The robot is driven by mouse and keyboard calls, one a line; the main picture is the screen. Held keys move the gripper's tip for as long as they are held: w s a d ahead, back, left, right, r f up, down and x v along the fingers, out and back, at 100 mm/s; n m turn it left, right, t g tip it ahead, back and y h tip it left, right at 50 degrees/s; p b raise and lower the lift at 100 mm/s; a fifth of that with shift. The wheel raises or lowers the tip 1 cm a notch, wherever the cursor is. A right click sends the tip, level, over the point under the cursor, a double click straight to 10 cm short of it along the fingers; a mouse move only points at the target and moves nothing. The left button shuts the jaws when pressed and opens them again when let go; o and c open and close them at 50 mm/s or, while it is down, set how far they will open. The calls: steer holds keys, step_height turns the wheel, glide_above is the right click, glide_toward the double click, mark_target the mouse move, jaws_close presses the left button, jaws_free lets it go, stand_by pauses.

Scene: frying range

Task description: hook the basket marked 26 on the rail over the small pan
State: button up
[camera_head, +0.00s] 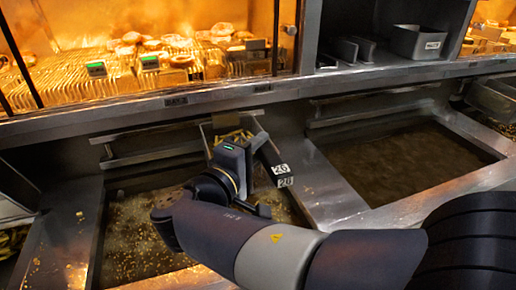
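The basket marked 26 (207,138) is mostly hidden behind my wrist. Its upper rim and some yellow food show near the back wall. Its black handle (268,154) points toward me and bears two white labels reading 26. My gripper (257,168) is at the handle and seems closed on it; the fingertips are partly hidden. The basket is over the back right part of the left pan (142,232), which holds bubbling oil. A rail (152,158) runs along the back of that pan. Whether the basket touches the rail is hidden.
A right pan (395,160) of dark, still oil has its own rail (370,115). A steel divider (325,185) separates the pans. Another basket (493,98) sits at the far right. Above the back ledge are a lit food rack (190,65) and a metal bin (417,42).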

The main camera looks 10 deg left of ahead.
steer(key=o, duration=0.5)
steer(key=shift+c, duration=0.2)
steer(key=shift+f, duration=0.1)
steer(key=b+v, duration=0.1)
steer(key=v, duration=0.9)
steer(key=shift+s+a+b, duration=0.15)
steer(key=shift+s+b, duration=0.2)
steer(key=shift+b, duration=0.05)
steer(key=shift+w, duration=0.1)
steer(key=shift+p+x, duration=0.45)
steer(key=shift+x, duration=2.4)
